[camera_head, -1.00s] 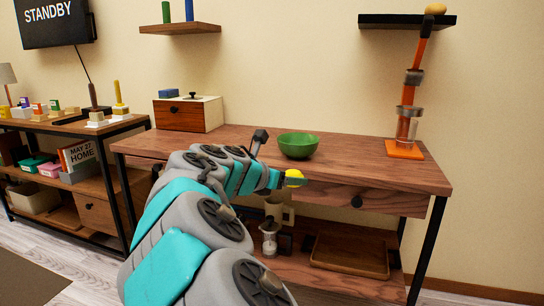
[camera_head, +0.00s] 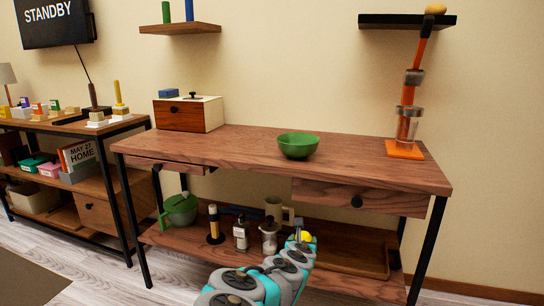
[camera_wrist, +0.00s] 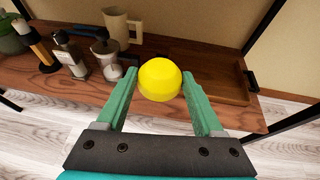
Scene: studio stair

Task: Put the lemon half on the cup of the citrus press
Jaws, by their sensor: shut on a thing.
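The yellow lemon half (camera_wrist: 160,80) is held between the two green fingers of my gripper (camera_wrist: 159,84) in the wrist view. It also shows in the head view (camera_head: 306,237), low in front of the lower shelf of the wooden table. The orange citrus press (camera_head: 404,151) stands at the right end of the tabletop, well above and to the right of my gripper (camera_head: 303,239). It has a clear vessel (camera_head: 408,125), a grey part higher on the column, and a raised lever with a tan knob. The press is outside the wrist view.
A green bowl (camera_head: 298,146) stands mid-tabletop. The lower shelf holds a green pot (camera_head: 180,209), bottles, a beige mug (camera_head: 279,211) and a wooden tray (camera_head: 350,256). The tabletop (camera_head: 235,141) between box and bowl is clear. A black wall shelf (camera_head: 385,20) is near the lever.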

